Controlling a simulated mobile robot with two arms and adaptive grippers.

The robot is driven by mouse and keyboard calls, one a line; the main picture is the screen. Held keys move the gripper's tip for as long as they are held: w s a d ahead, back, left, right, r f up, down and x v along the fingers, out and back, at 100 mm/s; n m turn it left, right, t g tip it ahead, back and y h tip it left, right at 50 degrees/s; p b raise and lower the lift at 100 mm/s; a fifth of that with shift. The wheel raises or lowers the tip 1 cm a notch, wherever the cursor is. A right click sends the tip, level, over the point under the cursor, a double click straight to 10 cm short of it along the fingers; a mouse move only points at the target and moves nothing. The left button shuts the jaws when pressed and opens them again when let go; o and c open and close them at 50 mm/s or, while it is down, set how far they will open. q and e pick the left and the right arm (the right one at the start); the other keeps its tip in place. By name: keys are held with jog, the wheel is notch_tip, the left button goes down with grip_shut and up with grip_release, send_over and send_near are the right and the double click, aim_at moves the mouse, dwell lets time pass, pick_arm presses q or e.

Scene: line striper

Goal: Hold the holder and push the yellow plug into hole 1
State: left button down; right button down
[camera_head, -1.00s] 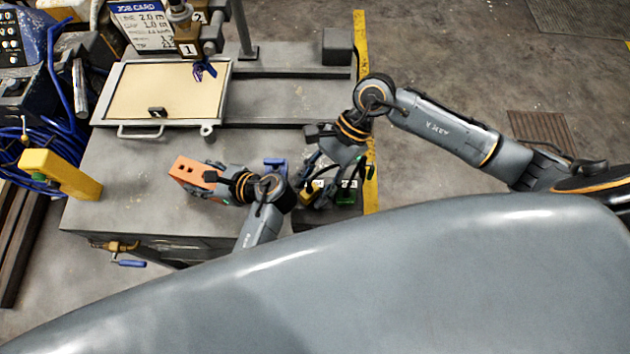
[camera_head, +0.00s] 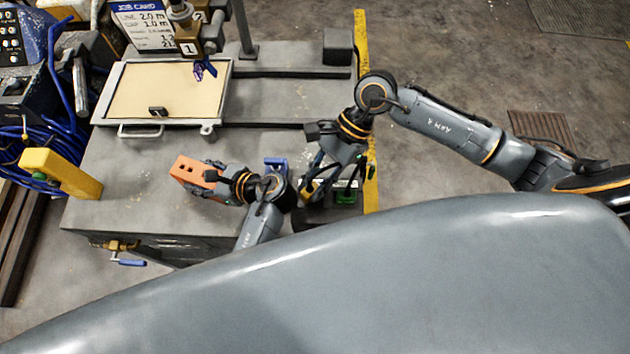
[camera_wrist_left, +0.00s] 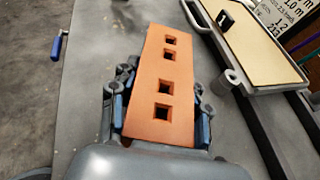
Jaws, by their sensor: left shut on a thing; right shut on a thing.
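The orange holder (camera_head: 188,172) is a long block with several square holes in its face. It lies above the left part of the bench, and it also shows in the left wrist view (camera_wrist_left: 164,80). My left gripper (camera_head: 212,178) is shut on the holder, with its blue-padded fingers (camera_wrist_left: 160,112) on both sides of it. The holes I see look empty. The yellow plug (camera_head: 306,188) is at the fingers of my right gripper (camera_head: 313,184), which is shut on it, to the right of the holder. The arm partly hides the plug. I cannot tell whether it is lifted.
A dark block with a green piece (camera_head: 345,196) is beside the right gripper. A blue piece (camera_head: 275,163) is near my left wrist. A shallow framed tray (camera_head: 215,95) lies at the back left, and a yellow post (camera_head: 62,172) is at the left edge.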

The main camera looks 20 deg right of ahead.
jog(key=shift+r, duration=0.55)
jog(key=shift+r, duration=0.75)
pick_arm(q)
jog(key=c, duration=0.6)
grip_release()
